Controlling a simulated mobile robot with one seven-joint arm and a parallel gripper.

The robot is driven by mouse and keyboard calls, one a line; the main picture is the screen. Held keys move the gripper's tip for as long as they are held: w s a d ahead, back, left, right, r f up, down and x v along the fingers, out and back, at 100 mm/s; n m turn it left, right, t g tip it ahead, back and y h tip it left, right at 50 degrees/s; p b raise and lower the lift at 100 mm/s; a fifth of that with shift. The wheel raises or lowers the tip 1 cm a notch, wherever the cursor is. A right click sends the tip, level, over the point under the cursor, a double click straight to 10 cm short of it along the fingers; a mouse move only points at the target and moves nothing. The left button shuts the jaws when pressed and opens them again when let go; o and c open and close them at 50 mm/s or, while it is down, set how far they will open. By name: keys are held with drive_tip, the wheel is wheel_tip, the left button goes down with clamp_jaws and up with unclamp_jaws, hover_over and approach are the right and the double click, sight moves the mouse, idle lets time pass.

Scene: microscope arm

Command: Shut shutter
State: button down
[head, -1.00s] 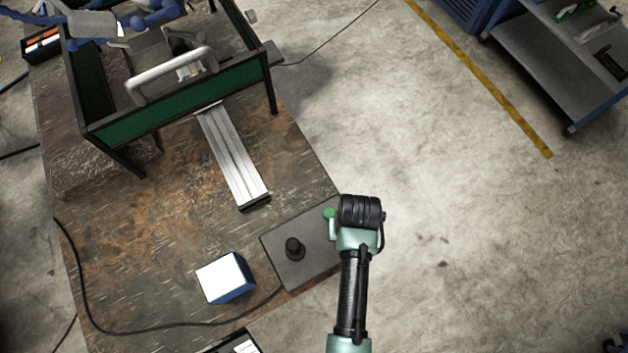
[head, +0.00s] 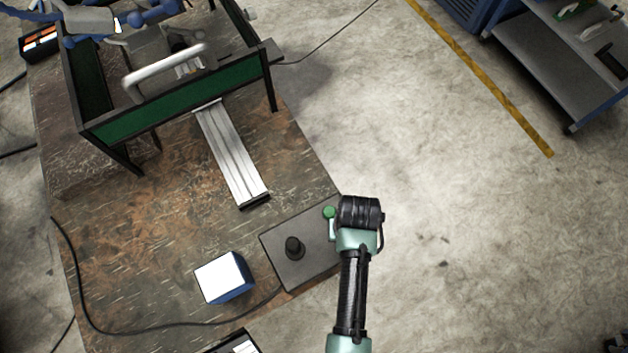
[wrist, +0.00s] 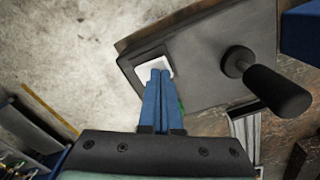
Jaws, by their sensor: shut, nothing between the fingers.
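The shutter appears to be the green panel (head: 185,98) in a dark frame on the workbench, with a pale bar handle (head: 165,73) across it. A grey control box (head: 280,262) with a black joystick (head: 294,247) lies at the bench's right edge. In the head view my arm hides the fingers.
A metal rail (head: 232,155) runs from the framed enclosure toward the box. A blue-and-white block (head: 224,278) sits left of the box. A black cable (head: 150,327) loops over the bench. Open floor lies right of the bench, with a cart (head: 560,75) at the far right.

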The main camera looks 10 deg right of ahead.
drive_tip(key=shift+f, duration=0.45)
drive_tip(key=shift+r, duration=0.1)
wheel_tip(320, 180, up, 7)
drive_tip(key=p, duration=0.7)
idle(0.7)
